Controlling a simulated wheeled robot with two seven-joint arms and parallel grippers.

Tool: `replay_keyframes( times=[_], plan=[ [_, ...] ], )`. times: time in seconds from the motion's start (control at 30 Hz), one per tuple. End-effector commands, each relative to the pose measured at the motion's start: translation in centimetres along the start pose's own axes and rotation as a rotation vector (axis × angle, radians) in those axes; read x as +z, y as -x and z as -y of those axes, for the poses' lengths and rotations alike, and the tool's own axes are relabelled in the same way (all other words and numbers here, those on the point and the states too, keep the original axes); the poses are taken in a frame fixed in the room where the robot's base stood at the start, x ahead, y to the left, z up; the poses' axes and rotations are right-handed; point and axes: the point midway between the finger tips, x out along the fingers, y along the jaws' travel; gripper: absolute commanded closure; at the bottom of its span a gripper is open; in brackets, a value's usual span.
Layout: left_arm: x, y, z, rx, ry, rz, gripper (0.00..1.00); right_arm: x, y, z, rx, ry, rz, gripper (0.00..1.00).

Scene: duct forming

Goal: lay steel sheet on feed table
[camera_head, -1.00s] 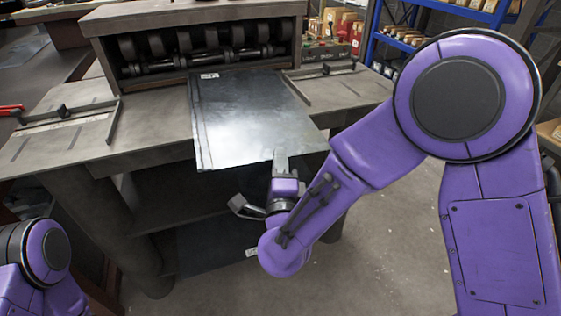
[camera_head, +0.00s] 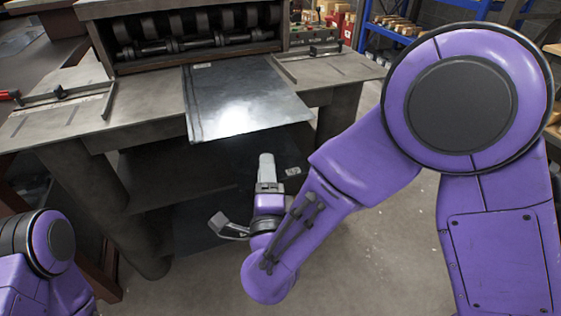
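A dark grey steel sheet (camera_head: 240,108) with a shiny patch lies on the feed table (camera_head: 140,105). Its back edge is close to the rollers, and its front end overhangs the table's front edge. My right gripper (camera_head: 266,162) is in front of and apart from the sheet's front edge, lower in the picture. It holds nothing that I can see. My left gripper is out of view; only part of my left arm shows at the lower left.
The roller machine (camera_head: 190,35) stands behind the sheet. Guide rails lie on the table at the left (camera_head: 70,95) and right (camera_head: 310,55). Floor is clear at the lower centre.

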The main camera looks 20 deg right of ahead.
Motion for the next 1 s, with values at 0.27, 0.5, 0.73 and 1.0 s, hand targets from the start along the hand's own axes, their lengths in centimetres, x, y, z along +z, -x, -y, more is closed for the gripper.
replay_keyframes(
  times=[0.27, 0.5, 0.73, 1.0],
  plan=[
    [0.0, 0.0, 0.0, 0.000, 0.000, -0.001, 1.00, -0.7, 0.1, 0.1, -0.002, 0.002, -0.016, 0.65],
    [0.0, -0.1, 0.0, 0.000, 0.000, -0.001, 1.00, -7.0, 1.5, -12.0, 0.344, 0.420, 0.036, 0.65],
    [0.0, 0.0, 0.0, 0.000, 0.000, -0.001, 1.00, -21.7, 15.5, -28.4, 1.031, 1.052, 0.360, 0.65],
    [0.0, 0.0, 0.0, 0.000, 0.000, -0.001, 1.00, -29.4, 26.1, -31.1, 1.381, 1.263, 0.628, 0.65]
  ],
)
